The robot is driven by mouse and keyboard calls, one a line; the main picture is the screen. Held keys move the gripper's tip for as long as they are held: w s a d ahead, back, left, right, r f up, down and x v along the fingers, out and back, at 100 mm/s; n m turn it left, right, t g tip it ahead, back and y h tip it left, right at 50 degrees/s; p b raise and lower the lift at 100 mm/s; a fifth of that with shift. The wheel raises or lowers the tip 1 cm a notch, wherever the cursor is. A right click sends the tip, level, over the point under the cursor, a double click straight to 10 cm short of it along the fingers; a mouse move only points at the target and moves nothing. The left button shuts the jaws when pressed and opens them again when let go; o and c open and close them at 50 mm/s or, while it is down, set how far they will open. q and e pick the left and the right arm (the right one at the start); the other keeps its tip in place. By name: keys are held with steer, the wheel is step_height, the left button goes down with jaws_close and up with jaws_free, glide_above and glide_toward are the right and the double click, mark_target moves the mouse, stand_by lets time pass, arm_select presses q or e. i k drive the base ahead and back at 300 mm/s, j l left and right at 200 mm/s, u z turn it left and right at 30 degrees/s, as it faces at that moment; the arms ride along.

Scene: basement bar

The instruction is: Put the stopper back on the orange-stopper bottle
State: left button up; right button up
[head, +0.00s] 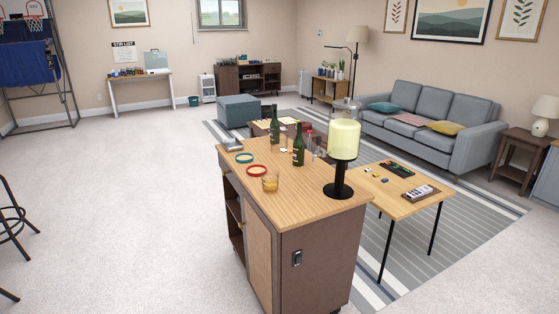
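Two dark green bottles stand upright on the wooden top of the bar cart (310,193): a farther green bottle (275,127) and a nearer green bottle (298,149). Clear glassware (315,146) stands just right of the nearer bottle. I cannot make out an orange stopper, and the bottles' tops are too small to tell whether any is stoppered. Neither of my grippers is in view.
On the cart are a drink dispenser (344,140) on a black stand, an amber-filled glass (270,182), a red ring (257,170) and a teal ring (244,157). A low table (405,207) stands to the right.

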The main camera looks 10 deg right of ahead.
mark_target(299, 144)
steer(key=i+z, duration=0.3)
steer(key=i, duration=0.45)
steer(key=i+j+u, duration=0.35)
steer(key=j, duration=0.25)
steer(key=i+j+u, duration=0.35)
steer(key=i, duration=0.25)
steer(key=i+j+u, duration=0.4)
steer(key=i, duration=1.1)
steer(key=i+z, duration=0.1)
steer(key=i, duration=0.95)
steer(key=i+z, duration=0.2)
steer(key=i, duration=0.25)
steer(key=i+z, duration=0.2)
steer(key=i, duration=0.3)
steer(key=i+j+z, duration=0.2)
steer(key=i, duration=0.25)
steer(key=i+j+z, duration=0.2)
steer(key=i, duration=0.25)
steer(key=i+l+z, duration=0.1)
steer(key=z, duration=0.35)
steer(key=i+z, duration=0.4)
steer(key=j+z, duration=0.1)
steer(key=z, duration=0.35)
steer(key=i+j+z, duration=0.15)
steer(key=z, duration=0.3)
steer(key=i+j+z, duration=0.2)
steer(key=z, duration=0.25)
steer(key=i, duration=0.05)
